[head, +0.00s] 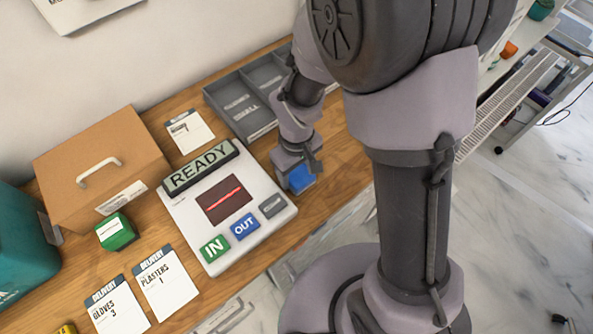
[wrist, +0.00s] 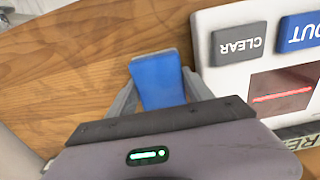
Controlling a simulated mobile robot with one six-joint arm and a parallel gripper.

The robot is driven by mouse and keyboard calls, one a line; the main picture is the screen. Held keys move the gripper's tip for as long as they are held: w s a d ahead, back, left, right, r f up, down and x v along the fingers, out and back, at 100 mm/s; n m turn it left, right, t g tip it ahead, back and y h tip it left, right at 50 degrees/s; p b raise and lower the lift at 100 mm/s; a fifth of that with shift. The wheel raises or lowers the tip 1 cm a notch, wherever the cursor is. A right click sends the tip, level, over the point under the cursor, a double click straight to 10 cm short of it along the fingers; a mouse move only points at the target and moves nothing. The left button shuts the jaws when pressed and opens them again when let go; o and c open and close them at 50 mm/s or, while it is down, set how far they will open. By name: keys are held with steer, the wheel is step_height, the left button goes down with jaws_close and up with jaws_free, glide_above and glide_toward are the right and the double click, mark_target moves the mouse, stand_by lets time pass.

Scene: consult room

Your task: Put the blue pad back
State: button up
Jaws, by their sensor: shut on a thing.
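The blue pad (head: 301,178) is a small blue block just right of the white scanner device, near the front edge of the wooden counter. My gripper (head: 299,175) points down and is shut on it. In the wrist view the blue pad (wrist: 158,80) sits between the two grey fingers of my gripper (wrist: 158,95), with wooden counter around it. Whether the pad touches the counter is hard to tell. A grey divided tray (head: 228,97) stands behind my gripper at the wall side, with labels on its compartment floors; my arm hides its right part.
The white scanner (head: 195,225) shows READY, with IN, OUT and CLEAR buttons; CLEAR (wrist: 239,45) is close beside my gripper. A cardboard box (head: 100,170), a green box (head: 116,232), delivery cards (head: 166,284) and a teal bin (head: 20,245) stand left.

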steer(key=shift+f, duration=0.15)
steer(key=o, duration=1)
steer(key=shift+o, duration=0.2)
step_height(320, 180, up, 12)
steer(key=p, duration=0.4)
step_height(320, 180, up, 13)
steer(key=m+t+y, duration=0.1)
steer(key=m+t, duration=0.2)
steer(key=m, duration=0.3)
glide_above(297, 171)
steer(key=s+d, duration=0.5)
steer(key=s+d+r+m+t+y, duration=0.1)
steer(key=s+r+m+t, duration=0.1)
steer(key=s+r+m, duration=0.3)
steer(key=shift+s+d+t, duration=0.2)
steer(key=shift+s+t, duration=0.2)
steer(key=shift+s, duration=0.2)
